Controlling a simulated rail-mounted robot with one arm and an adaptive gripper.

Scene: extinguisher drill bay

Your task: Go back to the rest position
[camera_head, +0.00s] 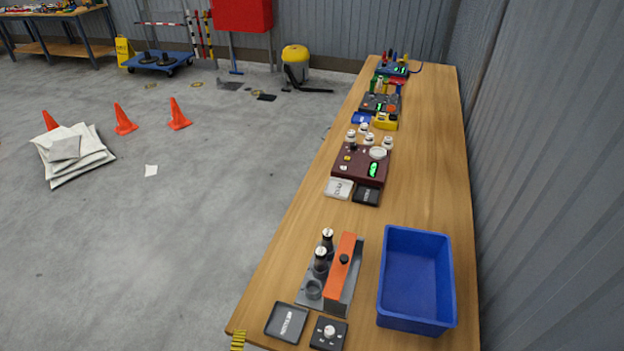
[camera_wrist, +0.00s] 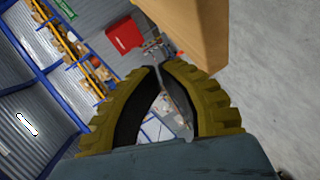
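My gripper (camera_wrist: 158,68) fills the lower middle of the wrist view. Its two yellow ribbed fingers with black inner pads lean together, and their tips come together with nothing seen held between them. In the head view only a yellow ribbed finger part (camera_head: 237,341) shows at the bottom edge, beside the near left corner of the wooden table (camera_head: 425,180). The rest of the gripper is out of that view. In the wrist view a tan table-like block (camera_wrist: 190,30) stands close beyond the fingertips at the upper right.
A blue bin (camera_head: 416,322), an orange-and-grey holder (camera_head: 342,270) with dark bottles and a black tray (camera_head: 286,322) occupy the table's near end. Several devices line its left side farther back. A corrugated wall (camera_head: 540,170) borders the right. Grey floor (camera_head: 210,220) lies open to the left.

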